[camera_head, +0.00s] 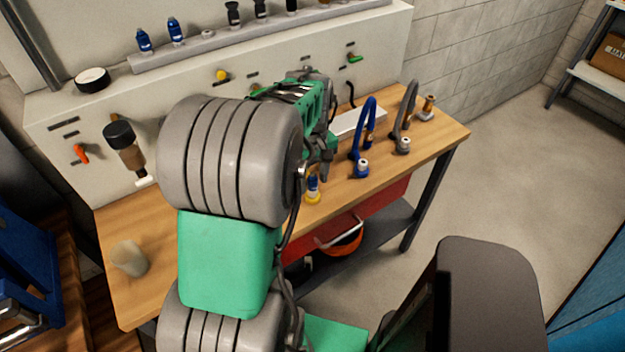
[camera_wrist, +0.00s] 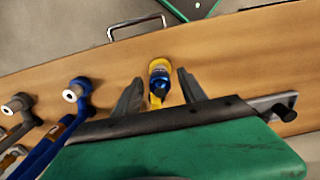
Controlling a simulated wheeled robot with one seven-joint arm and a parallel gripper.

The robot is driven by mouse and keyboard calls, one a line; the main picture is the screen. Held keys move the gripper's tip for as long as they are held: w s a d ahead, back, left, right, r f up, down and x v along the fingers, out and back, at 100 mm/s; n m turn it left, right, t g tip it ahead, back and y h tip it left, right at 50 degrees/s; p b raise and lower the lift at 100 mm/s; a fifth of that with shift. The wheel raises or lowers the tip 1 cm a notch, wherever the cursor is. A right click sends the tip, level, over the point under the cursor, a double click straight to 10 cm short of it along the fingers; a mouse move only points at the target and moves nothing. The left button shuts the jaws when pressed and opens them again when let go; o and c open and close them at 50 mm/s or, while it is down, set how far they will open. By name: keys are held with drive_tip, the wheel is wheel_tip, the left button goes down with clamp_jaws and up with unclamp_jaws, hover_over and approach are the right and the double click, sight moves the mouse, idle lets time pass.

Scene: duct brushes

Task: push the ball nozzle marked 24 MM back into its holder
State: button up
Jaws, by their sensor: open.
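A small blue nozzle with a yellow collar (camera_head: 313,186) is at the front part of the wooden workbench, just below my gripper (camera_head: 326,160). In the wrist view the same blue and yellow nozzle (camera_wrist: 159,82) lies between the two dark fingers of my gripper (camera_wrist: 160,78). The fingers are apart, with a gap on each side of it. No 24 MM mark is readable, so I cannot tell whether this is the named ball nozzle. No holder for it can be made out; my arm hides part of the bench.
The back panel (camera_head: 390,60) carries a ledge with several bottles. A pale cup (camera_head: 129,258) stands at left.

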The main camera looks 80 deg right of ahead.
sight(313, 175)
drive_tip(key=shift+c, duration=0.2)
clamp_jaws()
drive_tip(key=shift+r, duration=0.1)
idle(1.1)
drive_tip(key=shift+r+p, duration=2.25)
drive_tip(key=shift+r, duration=0.65)
